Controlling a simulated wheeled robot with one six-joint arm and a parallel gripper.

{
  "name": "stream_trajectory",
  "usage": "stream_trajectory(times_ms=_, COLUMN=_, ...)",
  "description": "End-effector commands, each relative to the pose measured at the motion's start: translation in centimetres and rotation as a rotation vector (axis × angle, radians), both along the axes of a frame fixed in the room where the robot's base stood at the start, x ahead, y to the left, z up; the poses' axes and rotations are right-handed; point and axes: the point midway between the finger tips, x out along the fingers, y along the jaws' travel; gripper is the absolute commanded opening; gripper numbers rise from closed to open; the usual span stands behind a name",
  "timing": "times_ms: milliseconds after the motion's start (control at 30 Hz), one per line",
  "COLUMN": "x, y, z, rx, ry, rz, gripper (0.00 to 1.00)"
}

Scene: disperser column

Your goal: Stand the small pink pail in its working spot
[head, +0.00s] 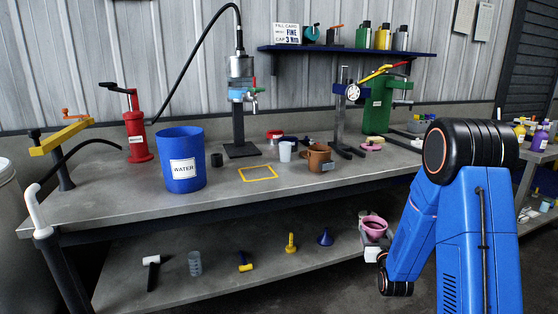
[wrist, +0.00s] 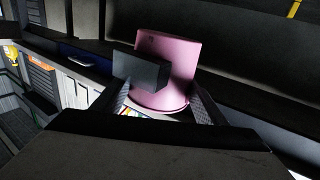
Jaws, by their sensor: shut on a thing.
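The small pink pail (head: 374,228) shows in the head view just beyond the right end of the lower shelf, beside my blue arm. My gripper (head: 372,250) is shut on it, partly hidden by the pail and arm. In the wrist view the pail (wrist: 178,55) sits between the two fingers of my gripper (wrist: 163,100), tilted in the picture, with a dark grey block (wrist: 140,70) against its side. I cannot tell whether the pail touches the shelf. A yellow square outline (head: 243,180) is marked on the bench top, with nothing standing inside it.
A dark column stand (head: 239,135) is behind. The bench's front edge (head: 300,190) overhangs the lower shelf (head: 215,290), which holds several small tools.

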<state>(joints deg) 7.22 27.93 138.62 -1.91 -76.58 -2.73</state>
Motion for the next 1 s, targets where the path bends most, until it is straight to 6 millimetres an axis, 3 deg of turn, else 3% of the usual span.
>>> stream_trajectory(times_ms=100, x=-0.2, y=1.2, z=-3.2, rx=0.001, ry=0.006, rz=0.014, gripper=0.39)
stream_trajectory(times_ms=600, x=-1.1, y=5.4, z=-14.5, rx=0.0, ry=0.005, rz=0.062, gripper=0.39)
stream_trajectory(times_ms=800, x=-1.3, y=6.9, z=-18.5, rx=0.0, ry=0.004, rz=0.08, gripper=0.39)
stream_trajectory(times_ms=1000, x=-1.5, y=7.9, z=-21.2, rx=0.0, ry=0.003, rz=0.09, gripper=0.39)
